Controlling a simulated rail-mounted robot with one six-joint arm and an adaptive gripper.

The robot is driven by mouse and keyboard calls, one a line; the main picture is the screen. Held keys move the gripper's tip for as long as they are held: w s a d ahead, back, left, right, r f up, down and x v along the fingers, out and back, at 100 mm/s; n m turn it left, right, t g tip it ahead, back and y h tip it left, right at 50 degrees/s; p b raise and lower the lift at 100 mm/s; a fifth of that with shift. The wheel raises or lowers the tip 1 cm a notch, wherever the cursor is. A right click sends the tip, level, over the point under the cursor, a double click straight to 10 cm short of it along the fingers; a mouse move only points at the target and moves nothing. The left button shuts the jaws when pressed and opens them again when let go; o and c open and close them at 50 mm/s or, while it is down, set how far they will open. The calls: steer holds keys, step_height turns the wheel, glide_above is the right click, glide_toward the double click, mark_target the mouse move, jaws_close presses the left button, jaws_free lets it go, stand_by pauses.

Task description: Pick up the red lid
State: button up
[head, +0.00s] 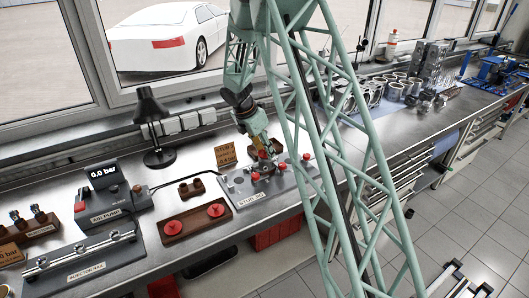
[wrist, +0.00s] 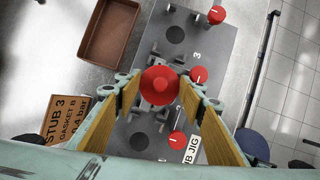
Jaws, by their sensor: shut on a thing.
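My gripper (wrist: 165,92) is shut on a round red lid (wrist: 165,85) with a raised knob, seen from above in the wrist view. Its yellow-padded fingers lie on either side of the lid. The lid is over the grey stub jig (wrist: 210,50); I cannot tell how high it is above it. In the head view my gripper (head: 264,155) is over the same jig (head: 262,198), and the arm partly hides the held lid. Other red knobs (wrist: 197,75) stand on the jig's right side in the wrist view.
A brown empty tray (wrist: 82,48) lies beside the jig, near a STUB 3 sign (wrist: 70,122). In the head view a brown tray (head: 195,222) holds two red lids (head: 216,210). The air pump (head: 112,208) and injector rail (head: 85,268) stand left. A lamp (head: 158,156) stands behind.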

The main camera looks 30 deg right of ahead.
steer(key=shift+r, duration=1.35)
steer(key=s+a, duration=0.2)
steer(key=s, duration=0.5)
steer(key=s+a+r+b, duration=0.1)
steer(key=s+a, duration=0.2)
steer(key=s, duration=0.5)
steer(key=shift+a+r+b, duration=0.15)
steer(key=shift+r+b, duration=0.1)
steer(key=shift+b, duration=0.05)
steer(key=w+a+f+m+g+y+b, duration=0.1)
steer(key=a+f+m+g+y+b, duration=0.1)
steer(key=a+m, duration=0.7)
steer(key=w+a+f+m+g+y+b, duration=0.2)
steer(key=a+m+b, duration=0.3)
steer(key=a+m, duration=0.4)
steer(key=f+m+g, duration=0.1)
steer(key=m, duration=0.1)
steer(key=shift+a+f+m+g, duration=0.35)
steer(key=shift+m+g, duration=0.05)
steer(key=shift+a, duration=0.15)
